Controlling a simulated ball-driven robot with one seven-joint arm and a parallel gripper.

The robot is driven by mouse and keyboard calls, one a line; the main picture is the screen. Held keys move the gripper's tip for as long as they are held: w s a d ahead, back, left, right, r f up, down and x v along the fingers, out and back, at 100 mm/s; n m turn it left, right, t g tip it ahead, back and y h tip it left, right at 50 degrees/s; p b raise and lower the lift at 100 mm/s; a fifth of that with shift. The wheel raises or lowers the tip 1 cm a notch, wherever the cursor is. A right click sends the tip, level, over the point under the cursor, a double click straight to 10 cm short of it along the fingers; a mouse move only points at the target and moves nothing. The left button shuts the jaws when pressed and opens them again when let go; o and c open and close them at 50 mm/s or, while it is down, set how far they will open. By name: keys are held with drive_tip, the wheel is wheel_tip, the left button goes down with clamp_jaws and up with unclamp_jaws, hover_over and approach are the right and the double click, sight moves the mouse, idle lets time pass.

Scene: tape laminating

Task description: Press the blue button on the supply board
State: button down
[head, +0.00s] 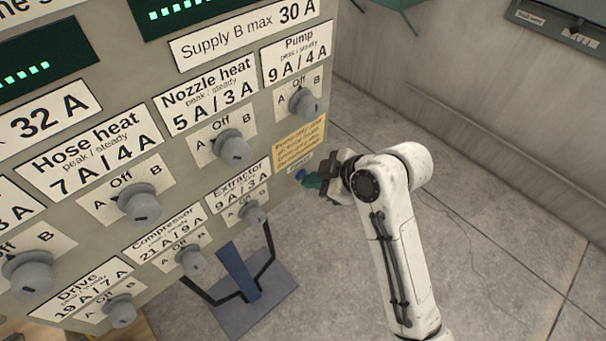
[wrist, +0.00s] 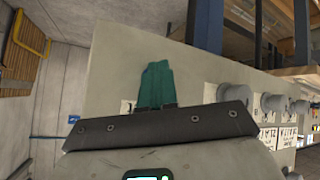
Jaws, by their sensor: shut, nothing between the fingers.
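The supply board (head: 150,80) is a grey panel with labels and knobs, filling the left of the head view. The blue button (head: 300,174) is a small spot near the board's right edge, below a yellow note. My gripper (head: 312,181) has its green fingertips closed together right beside the button, pointing at the board. I cannot tell whether they touch it. In the wrist view the shut green fingers (wrist: 157,82) stand against the board's pale face (wrist: 110,75).
The Extractor knob (head: 252,212) and Pump knob (head: 304,103) stick out near my gripper. The yellow note (head: 298,142) is just above. A blue stand (head: 238,282) supports the board. The concrete floor (head: 480,230) to the right is clear.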

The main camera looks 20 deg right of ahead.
idle(0.4)
drive_tip(key=shift+s+d+p, duration=0.2)
drive_tip(key=shift+s+p, duration=0.2)
drive_tip(key=shift+s, duration=0.35)
drive_tip(key=s, duration=0.1)
drive_tip(key=s+d+p, duration=0.1)
drive_tip(key=s, duration=0.2)
drive_tip(key=shift+s+d+p, duration=0.3)
drive_tip(key=shift+s+p, duration=0.05)
drive_tip(key=shift+s, duration=0.05)
drive_tip(key=s+d+f+m+g+h, duration=0.3)
drive_tip(key=s+f+m, duration=0.2)
drive_tip(key=s, duration=0.5)
drive_tip(key=s+d+f+m+g+h, duration=0.2)
drive_tip(key=s+f+m, duration=0.3)
drive_tip(key=s, duration=0.6)
drive_tip(key=shift+d+f+m+g+h, duration=0.15)
drive_tip(key=shift+d+m+g+h, duration=0.25)
drive_tip(key=shift+d+m+g, duration=0.45)
